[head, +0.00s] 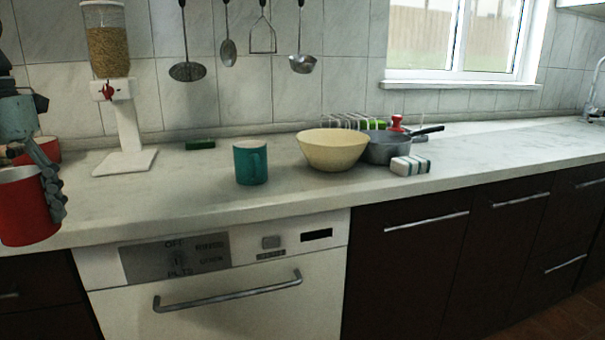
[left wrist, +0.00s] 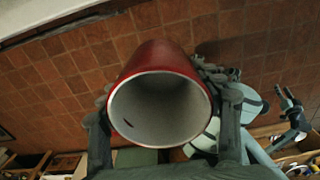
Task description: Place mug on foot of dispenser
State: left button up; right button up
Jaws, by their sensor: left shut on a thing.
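A red mug (head: 22,205) with a pale inside is held at the far left of the head view, in front of the counter edge. My left gripper (head: 49,180) is shut around it. In the left wrist view the mug (left wrist: 160,60) sits between the fingers, its round opening facing the camera, and it looks empty. The dispenser (head: 108,50) stands by the wall, full of grain, with a red knob. Its white square foot (head: 136,163) is bare, to the right of the held mug. A small dark arm end, perhaps my right gripper (left wrist: 290,104), shows in the left wrist view; its jaws are unclear.
Another red mug (head: 46,148) stands behind my left gripper. A teal mug (head: 246,163), a cream bowl (head: 333,153), a grey pan (head: 386,150) and a striped sponge (head: 409,165) stand further right. A green block (head: 200,144) lies near the wall.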

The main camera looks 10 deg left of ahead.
pick_arm(q)
jog(key=w+d+f+m+p, duration=0.15)
jog(key=d+f+m, duration=0.25)
jog(key=f+m, duration=0.5)
jog(key=w+d+f+m+b, duration=0.15)
jog(key=d+f+m, duration=0.25)
jog(key=f+m, duration=0.45)
jog(key=w+d+f+m+p, duration=0.1)
jog(key=w+d+f+m, duration=0.1)
jog(key=d+m, duration=0.8)
jog(key=w+d+f+m+p, duration=0.1)
jog(key=w+d+m, duration=0.4)
jog(key=d+m, duration=0.6)
jog(key=m, duration=0.3)
jog(key=shift+d+f, duration=0.3)
jog(key=shift+f, duration=0.05)
pick_arm(e)
jog(key=x, duration=0.3)
jog(key=a+x, duration=0.1)
jog(key=x, duration=0.1)
jog(key=shift+s+f, duration=0.1)
jog(key=shift+s, duration=0.05)
pick_arm(q)
jog(key=shift+w+m, duration=0.1)
jog(key=shift+m, duration=0.15)
